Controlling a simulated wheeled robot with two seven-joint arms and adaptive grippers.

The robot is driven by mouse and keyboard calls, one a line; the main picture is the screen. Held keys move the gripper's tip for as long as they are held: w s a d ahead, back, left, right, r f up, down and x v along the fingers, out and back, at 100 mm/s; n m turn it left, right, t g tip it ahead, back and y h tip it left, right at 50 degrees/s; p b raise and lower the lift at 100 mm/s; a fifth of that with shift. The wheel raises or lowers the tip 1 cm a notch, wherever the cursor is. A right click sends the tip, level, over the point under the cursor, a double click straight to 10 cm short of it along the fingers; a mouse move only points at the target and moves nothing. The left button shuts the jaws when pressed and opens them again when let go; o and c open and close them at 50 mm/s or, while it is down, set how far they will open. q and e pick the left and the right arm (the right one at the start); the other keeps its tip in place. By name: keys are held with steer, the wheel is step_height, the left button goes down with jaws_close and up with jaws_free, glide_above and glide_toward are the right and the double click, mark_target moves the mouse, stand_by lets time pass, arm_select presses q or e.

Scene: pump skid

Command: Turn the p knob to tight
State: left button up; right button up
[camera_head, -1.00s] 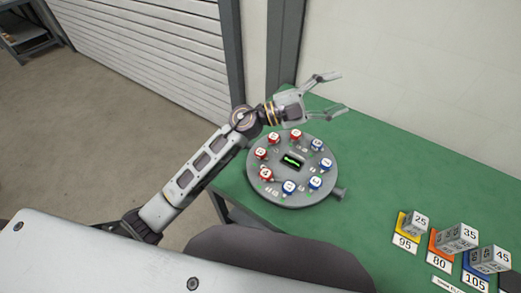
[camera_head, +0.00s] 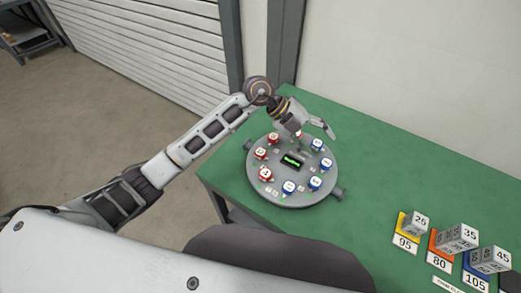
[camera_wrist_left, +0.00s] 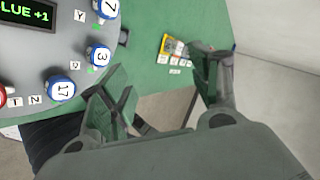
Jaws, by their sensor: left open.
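A round grey panel (camera_head: 250,165) lies on the green table with red knobs on its left side and blue knobs on its right. A small display (camera_head: 291,161) glows green at its centre. In the left wrist view, blue knobs (camera_wrist_left: 98,55) marked 7, 3 and 17 sit beside small letter tags; the display (camera_wrist_left: 25,12) partly reads "LUE +1". I cannot make out a P tag, so I cannot tell which knob is p. My left gripper (camera_head: 316,141) is open above the panel's far right edge, its fingers (camera_wrist_left: 160,68) holding nothing. My right gripper is not in view.
The green table (camera_head: 370,190) has free room right of the panel. Number cards with grey blocks, such as the yellow card (camera_head: 402,245) and orange card (camera_head: 438,264), stand at lower right. A wall runs behind the table.

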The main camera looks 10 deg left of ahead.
arm_select(q)
steer(key=w+a+f+n+y, duration=0.1)
steer(key=w+a+f+y, duration=0.25)
steer(key=a+y, duration=0.4)
steer(key=n+y, duration=0.2)
steer(key=y, duration=0.1)
glide_above(260, 152)
steer(key=shift+w+r+t, duration=0.15)
steer(key=shift+r+t, duration=0.15)
steer(key=shift+t, duration=0.1)
steer(key=shift+f, duration=0.1)
steer(key=shift+f+p, duration=1.1)
steer(key=shift+f, duration=5.7)
steer(key=shift+c, duration=0.2)
steer(key=c, duration=1)
